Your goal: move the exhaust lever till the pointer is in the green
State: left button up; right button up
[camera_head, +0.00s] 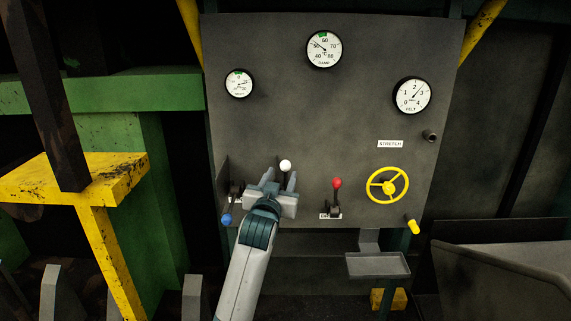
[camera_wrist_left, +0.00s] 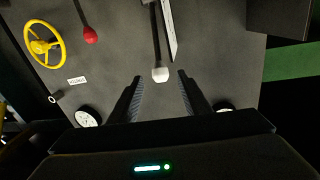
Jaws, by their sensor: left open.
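A lever with a white knob (camera_head: 285,166) stands on the grey panel, and a red-knobbed lever (camera_head: 337,184) is to its right. A blue-knobbed lever (camera_head: 226,218) points down at the left. I cannot read which lever is labelled exhaust. My left gripper (camera_head: 272,182) is open in front of the white-knobbed lever, hiding its base. In the left wrist view the white knob (camera_wrist_left: 160,75) shows between the spread fingertips (camera_wrist_left: 160,82). The DAMP gauge (camera_head: 324,49) has a green band near 60; its pointer lies left of it, near 50. My right gripper is not in view.
A small gauge (camera_head: 239,84) with a green mark is at left, a FELT gauge (camera_head: 412,95) at right. A grey tray (camera_head: 378,265) juts out below. A yellow beam (camera_head: 80,180) stands left.

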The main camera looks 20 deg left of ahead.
aim_at(284, 169)
pick_arm(q)
jog(key=shift+w+a+p, duration=0.2)
jog(key=shift+w+p, duration=0.15)
jog(key=shift+w, duration=1.4)
jog(key=shift+w+a+p, duration=0.15)
jog(key=shift+w+p, duration=0.2)
jog(key=shift+w, duration=1.35)
grip_shut()
